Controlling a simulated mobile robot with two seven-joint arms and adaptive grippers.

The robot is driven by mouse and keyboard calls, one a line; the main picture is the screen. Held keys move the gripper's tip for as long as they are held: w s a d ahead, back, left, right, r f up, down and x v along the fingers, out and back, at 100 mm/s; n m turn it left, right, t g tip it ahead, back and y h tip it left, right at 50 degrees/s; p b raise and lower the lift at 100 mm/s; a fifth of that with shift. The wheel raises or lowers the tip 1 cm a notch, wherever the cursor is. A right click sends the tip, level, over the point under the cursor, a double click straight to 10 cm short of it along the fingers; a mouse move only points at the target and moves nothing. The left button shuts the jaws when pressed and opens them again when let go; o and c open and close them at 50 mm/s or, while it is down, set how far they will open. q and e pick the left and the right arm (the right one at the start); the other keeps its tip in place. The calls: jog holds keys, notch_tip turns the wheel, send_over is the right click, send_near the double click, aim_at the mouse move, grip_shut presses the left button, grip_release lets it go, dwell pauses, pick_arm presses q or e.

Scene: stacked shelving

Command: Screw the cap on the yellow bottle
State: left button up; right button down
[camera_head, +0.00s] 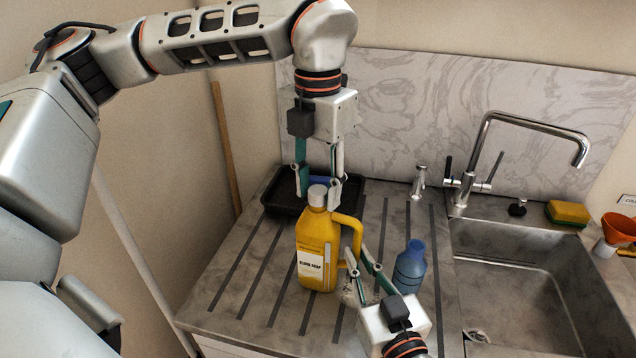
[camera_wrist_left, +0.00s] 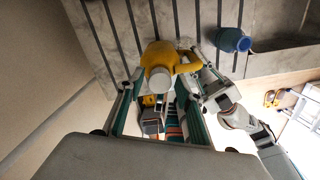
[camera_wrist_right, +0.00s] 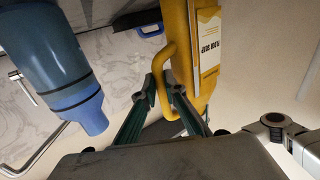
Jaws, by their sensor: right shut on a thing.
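The yellow bottle (camera_head: 316,238) stands upright on the grooved counter, its white label facing the head camera. The white cap (camera_head: 317,196) sits on top of its neck; I cannot tell how tightly. My left gripper (camera_head: 318,188) points down over the bottle, open. In the left wrist view its fingers stand apart on either side of the cap (camera_wrist_left: 158,82), with gaps showing. My right gripper (camera_head: 362,262) is low at the bottle's right side, shut on the handle of the bottle. The right wrist view shows its fingertips at the handle (camera_wrist_right: 166,75).
A blue bottle (camera_head: 409,268) stands just right of my right gripper. A black tray (camera_head: 285,195) lies behind the yellow bottle. The sink (camera_head: 520,290) and tap (camera_head: 480,160) are to the right, with a sponge (camera_head: 568,213) and orange funnel (camera_head: 618,228) beyond. The counter's left part is clear.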

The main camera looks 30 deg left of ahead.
pick_arm(q)
grip_shut()
jog(key=shift+o, duration=1.7)
grip_release()
jog(key=shift+r, duration=0.1)
notch_tip(320, 180, up, 12)
pick_arm(e)
jog(key=c, duration=2)
grip_release()
